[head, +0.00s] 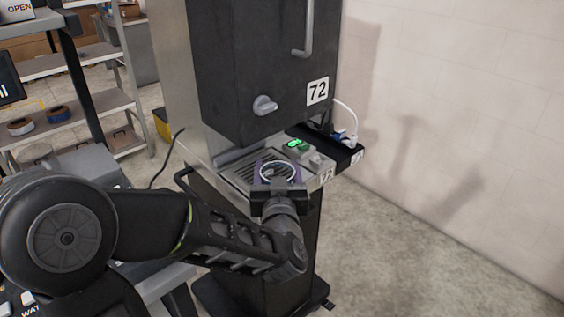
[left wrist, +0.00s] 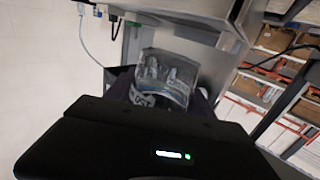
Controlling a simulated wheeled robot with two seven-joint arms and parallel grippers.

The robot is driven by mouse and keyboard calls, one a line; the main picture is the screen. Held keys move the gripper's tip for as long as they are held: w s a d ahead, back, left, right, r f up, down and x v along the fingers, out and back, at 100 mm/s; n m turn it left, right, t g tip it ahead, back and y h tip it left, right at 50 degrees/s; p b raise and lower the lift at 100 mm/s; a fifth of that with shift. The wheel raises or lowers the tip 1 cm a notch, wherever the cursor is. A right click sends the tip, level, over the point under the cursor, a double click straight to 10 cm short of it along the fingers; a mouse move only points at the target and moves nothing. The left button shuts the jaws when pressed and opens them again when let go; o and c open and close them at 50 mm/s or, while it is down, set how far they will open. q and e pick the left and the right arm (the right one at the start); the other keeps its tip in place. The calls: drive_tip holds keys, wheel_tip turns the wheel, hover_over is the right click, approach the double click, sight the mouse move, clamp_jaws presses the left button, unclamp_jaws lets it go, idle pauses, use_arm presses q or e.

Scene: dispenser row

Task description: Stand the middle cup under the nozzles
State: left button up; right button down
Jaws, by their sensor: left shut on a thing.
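My left gripper (head: 278,181) is shut on a clear cup (head: 279,168) with a pale round rim. The cup looks roughly upright at the front part of the slotted drip tray (head: 238,178) of the dispenser marked 72 (head: 250,65). I cannot tell whether its base touches the tray. In the left wrist view the see-through cup (left wrist: 165,72) sits between the dark fingers, with some lettering low on it. The nozzles are not clearly visible; the dispenser's dark upper cabinet hides that area in the head view. My right gripper is out of view.
A lit green display (head: 296,143) and small buttons sit right of the tray. A dark side shelf (head: 340,156) with a cable and small items juts out at the right. A grey knob (head: 265,105) projects from the cabinet. Shelving (head: 95,105) stands at the left.

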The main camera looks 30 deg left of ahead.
use_arm(q)
drive_tip(key=w+a, duration=0.2)
drive_tip(key=a, duration=0.1)
drive_tip(key=w+a, duration=0.2)
drive_tip(key=w+a+b, duration=0.1)
drive_tip(key=w+a, duration=0.1)
drive_tip(key=a, duration=0.1)
drive_tip(key=shift+w+a+f, duration=0.3)
drive_tip(key=shift+a+f, duration=0.05)
drive_tip(key=shift+f+b, duration=1)
drive_tip(key=shift+b, duration=0.05)
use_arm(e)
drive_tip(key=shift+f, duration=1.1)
use_arm(q)
drive_tip(key=shift+f+b, duration=0.75)
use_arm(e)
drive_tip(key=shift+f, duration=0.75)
use_arm(q)
drive_tip(key=o, duration=1.5)
drive_tip(key=shift+d+f, duration=0.1)
drive_tip(key=shift+f, duration=0.05)
drive_tip(key=shift+o, duration=0.2)
drive_tip(key=v, duration=0.7)
drive_tip(key=shift+s+d+r+b, duration=0.2)
drive_tip(key=shift+s+r+b, duration=0.05)
drive_tip(key=shift+s+b, duration=0.05)
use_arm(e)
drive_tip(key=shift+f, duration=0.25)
